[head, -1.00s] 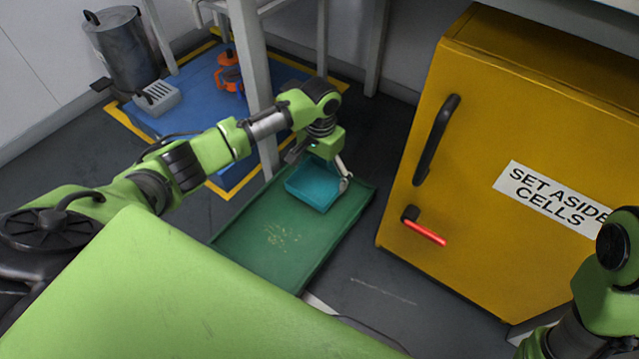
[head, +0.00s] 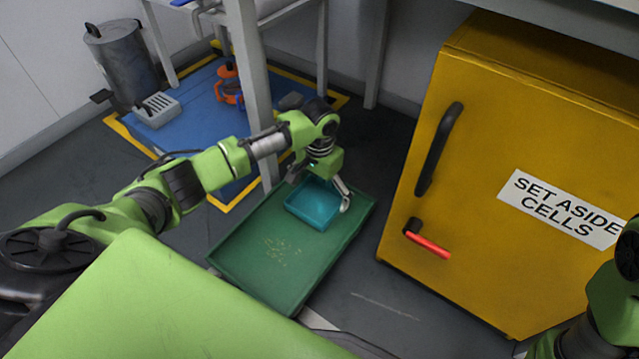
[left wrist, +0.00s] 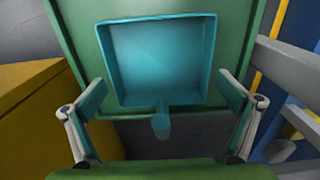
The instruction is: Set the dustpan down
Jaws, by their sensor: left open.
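The teal dustpan (head: 312,207) lies in the far end of the green tray (head: 262,238) on the floor. In the left wrist view the dustpan (left wrist: 158,62) shows its open pan, with its short handle (left wrist: 160,124) pointing toward my gripper. My left gripper (head: 318,190) is over the handle end of the dustpan. In the left wrist view its two fingers (left wrist: 160,118) are spread wide on either side of the handle, with clear gaps, and hold nothing. My right gripper is outside the views; only part of my right arm shows at the right edge.
Light crumbs (head: 280,247) lie on the tray. A yellow cabinet (head: 490,240) with a red-handled latch (head: 428,242) stands to the right. A table leg (head: 252,90) rises close behind my left arm.

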